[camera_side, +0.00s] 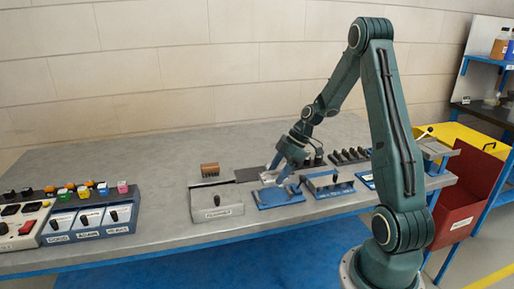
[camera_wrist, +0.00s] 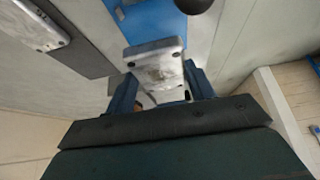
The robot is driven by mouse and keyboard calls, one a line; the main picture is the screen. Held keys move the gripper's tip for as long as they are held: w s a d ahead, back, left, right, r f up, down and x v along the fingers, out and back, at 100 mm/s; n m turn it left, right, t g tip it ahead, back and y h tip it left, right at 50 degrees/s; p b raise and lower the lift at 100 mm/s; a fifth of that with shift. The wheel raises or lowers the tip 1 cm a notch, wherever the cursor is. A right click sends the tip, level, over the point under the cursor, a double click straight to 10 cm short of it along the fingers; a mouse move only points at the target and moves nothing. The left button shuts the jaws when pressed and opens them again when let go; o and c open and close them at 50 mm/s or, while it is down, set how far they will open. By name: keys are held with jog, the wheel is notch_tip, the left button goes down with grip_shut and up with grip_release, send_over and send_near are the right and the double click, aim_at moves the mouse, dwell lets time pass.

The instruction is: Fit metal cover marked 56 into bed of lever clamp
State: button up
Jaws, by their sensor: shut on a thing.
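My gripper (camera_side: 285,178) is shut on a pale grey metal cover (camera_wrist: 157,66), which sits between the two blue fingers (camera_wrist: 160,88) in the wrist view. The number on the cover is not readable. A blue fixture (camera_side: 280,198) lies just below and in front of my gripper in the side view. A blue plate (camera_wrist: 152,20) shows beyond the held cover in the wrist view, with a black knob (camera_wrist: 194,4) at the picture's top edge. I cannot tell whether the cover touches the plate. The clamp's bed cannot be made out clearly.
Another metal cover (camera_wrist: 38,22) lies on a dark mat (camera_wrist: 78,55) at upper left in the wrist view. The mat (camera_side: 248,174) is left of my gripper in the side view. A grey box (camera_side: 217,203) stands left, a blue fixture with a black handle (camera_side: 330,186) right.

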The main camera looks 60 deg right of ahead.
jog(key=shift+f, duration=2.45)
jog(key=shift+f, duration=0.6)
dwell(0.4)
dwell(0.5)
jog(key=o, duration=1.1)
jog(key=shift+r, duration=0.2)
jog(key=shift+r, duration=3.35)
